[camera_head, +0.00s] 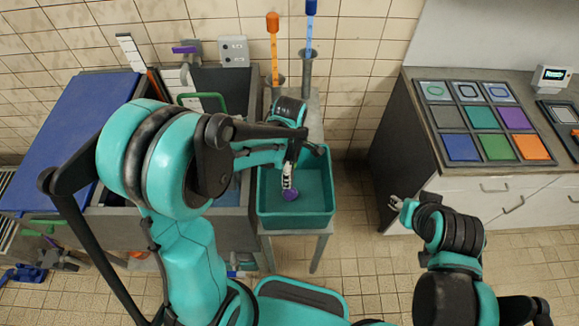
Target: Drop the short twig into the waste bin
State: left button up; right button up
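I cannot make out a short twig. A teal open-topped tub (325,200) stands on a small grey stand in the middle; I cannot tell whether it is the waste bin. My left gripper (288,186) points down inside the tub's outline, partly hidden by its own arm. A small purple round thing (290,195) shows right at its fingertips; I cannot tell whether it is held or lies below them. My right gripper (394,201) is over the floor between the tub and the right counter, too small to read, with nothing clearly in it.
A grey sink unit with a blue lid (75,140) stands at the left. Orange (272,24) and blue (311,8) handled tools stand upright behind the tub. A counter (470,92) with coloured squares is at the right. Tiled floor is clear between.

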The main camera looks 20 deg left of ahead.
pick_arm(q)
jog(key=shift+f+b, duration=0.3)
jog(key=shift+f, duration=0.4)
jog(key=o, duration=0.9)
notch_tip(320, 180, up, 12)
jog(key=shift+r, duration=0.1)
